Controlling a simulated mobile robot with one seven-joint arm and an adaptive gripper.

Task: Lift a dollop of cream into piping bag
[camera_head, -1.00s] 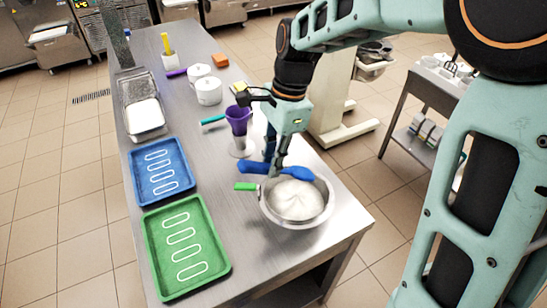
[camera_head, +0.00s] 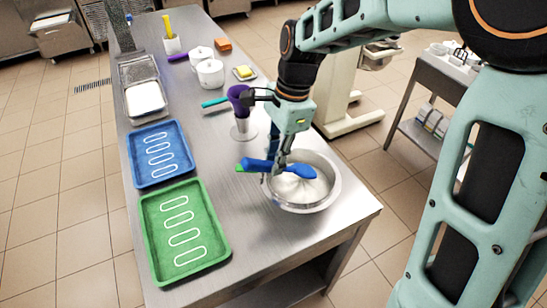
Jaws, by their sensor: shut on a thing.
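My gripper (camera_head: 281,160) is shut on a blue spatula (camera_head: 299,171). The spatula lies roughly level across the left part of a steel bowl (camera_head: 331,203). White cream (camera_head: 296,190) fills the bowl's bottom and has a ridged surface. The spatula's broad right end hangs over the cream; I cannot tell if it touches it or carries any. A purple piping bag (camera_head: 238,93) stands open upward in a clear holder (camera_head: 242,127), behind and left of the bowl. My gripper partly hides the bowl's far-left rim.
A green tray (camera_head: 150,240) and a blue tray (camera_head: 139,180) with white oblong outlines lie on the left. A steel pan (camera_head: 127,110), white pots (camera_head: 210,74) and a turquoise-handled tool (camera_head: 214,102) lie farther back. Bare table lies between trays and bowl.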

